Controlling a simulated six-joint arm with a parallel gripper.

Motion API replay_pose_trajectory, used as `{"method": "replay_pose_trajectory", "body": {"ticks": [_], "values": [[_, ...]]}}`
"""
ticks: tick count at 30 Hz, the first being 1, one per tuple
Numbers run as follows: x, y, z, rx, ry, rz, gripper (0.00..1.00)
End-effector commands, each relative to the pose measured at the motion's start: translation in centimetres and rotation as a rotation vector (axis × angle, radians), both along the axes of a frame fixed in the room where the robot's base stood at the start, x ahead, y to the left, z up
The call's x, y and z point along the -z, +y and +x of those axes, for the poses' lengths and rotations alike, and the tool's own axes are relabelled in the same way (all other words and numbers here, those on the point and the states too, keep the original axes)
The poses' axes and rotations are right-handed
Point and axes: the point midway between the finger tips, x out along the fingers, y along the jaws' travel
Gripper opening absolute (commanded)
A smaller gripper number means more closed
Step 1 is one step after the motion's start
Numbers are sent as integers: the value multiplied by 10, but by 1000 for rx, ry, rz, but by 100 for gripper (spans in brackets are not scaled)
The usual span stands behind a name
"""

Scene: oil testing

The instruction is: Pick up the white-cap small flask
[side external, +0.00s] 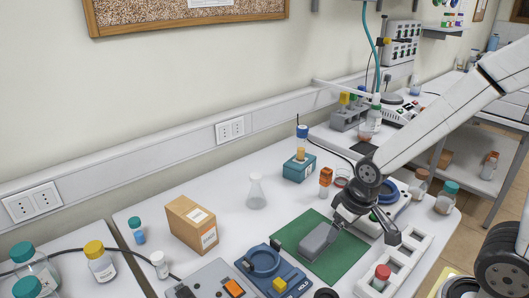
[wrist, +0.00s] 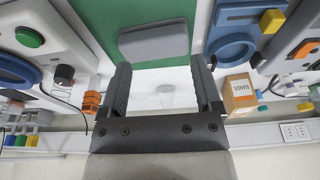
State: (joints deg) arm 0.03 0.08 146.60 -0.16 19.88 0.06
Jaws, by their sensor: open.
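The small flask with a white cap (side external: 160,264) stands upright on the white bench at the lower left in the side view, beside a dark cable. The fingers partly cover the bench behind.
A cardboard box (side external: 190,226) and a teal-capped bottle (side external: 137,230) stand behind the white-cap flask. A blue device (side external: 265,262) lies between flask and mat. A clear conical flask (side external: 256,194) stands mid-bench. A white rack (side external: 405,262) lies right of the mat.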

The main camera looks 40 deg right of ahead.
Motion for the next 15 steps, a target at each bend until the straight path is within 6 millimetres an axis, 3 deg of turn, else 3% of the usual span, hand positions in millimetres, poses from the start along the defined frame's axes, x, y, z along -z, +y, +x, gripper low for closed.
{"method": "replay_pose_trajectory", "body": {"ticks": [5,8,15], "values": [[0,-7,17,-7,-45,-21,82],[-1,-16,39,-19,-106,-46,82],[-6,-43,120,-97,-342,-100,82]]}}
